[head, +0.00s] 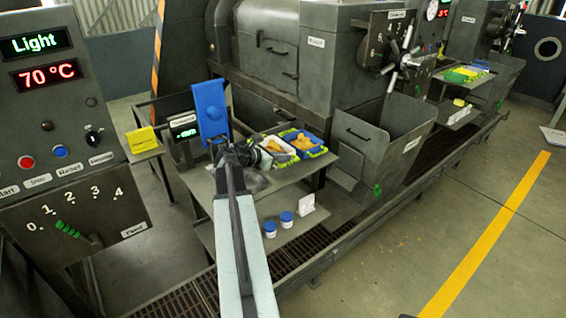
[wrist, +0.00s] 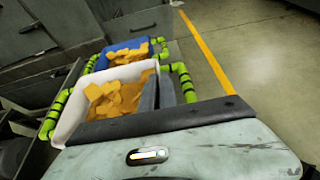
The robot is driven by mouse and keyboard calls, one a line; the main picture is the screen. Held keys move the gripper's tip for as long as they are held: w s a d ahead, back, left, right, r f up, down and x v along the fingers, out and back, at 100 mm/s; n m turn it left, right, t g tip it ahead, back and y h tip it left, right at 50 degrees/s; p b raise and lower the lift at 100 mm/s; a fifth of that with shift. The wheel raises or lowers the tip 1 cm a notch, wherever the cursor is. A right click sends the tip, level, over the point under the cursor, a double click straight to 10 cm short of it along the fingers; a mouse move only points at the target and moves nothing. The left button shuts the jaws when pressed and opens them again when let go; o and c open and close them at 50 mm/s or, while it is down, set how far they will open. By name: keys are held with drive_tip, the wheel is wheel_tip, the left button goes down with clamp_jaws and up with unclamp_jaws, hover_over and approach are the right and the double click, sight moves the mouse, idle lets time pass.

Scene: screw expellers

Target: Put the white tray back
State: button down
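The white tray (head: 283,158) holds yellow-orange chunks and is beside a blue tray (head: 318,143) over the grey side table. In the wrist view the white tray (wrist: 68,126) has bright green handles and fills the middle left, with the blue tray (wrist: 95,68) just beyond it. My gripper (wrist: 158,92) is at the right-hand wall of the white tray, close to a green handle. Its two grey fingers show near the rim, with a narrow gap between them. I cannot tell whether they grip the wall. In the head view my gripper is small and partly hidden by my wrist.
The grey side table (head: 290,176) stands before the dark press. A blue object (head: 210,108) stands by a small display (head: 185,133). Two blue-lidded jars (head: 270,229) and a white item (head: 306,204) are on the lower shelf. Open floor (head: 400,265) lies to the right.

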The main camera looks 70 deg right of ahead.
drive_tip(key=shift+w+d, duration=0.25)
drive_tip(key=shift+d, duration=0.9)
drive_tip(key=f+b, duration=0.4)
drive_tip(key=shift+d+f, duration=0.1)
drive_tip(key=shift+d, duration=0.15)
drive_tip(key=shift+w+r, duration=0.1)
drive_tip(key=shift+r, duration=0.15)
drive_tip(key=shift+f, duration=0.2)
drive_tip(key=c, duration=1.6)
unclamp_jaws()
drive_tip(key=shift+c, duration=0.2)
drive_tip(key=shift+r, duration=0.1)
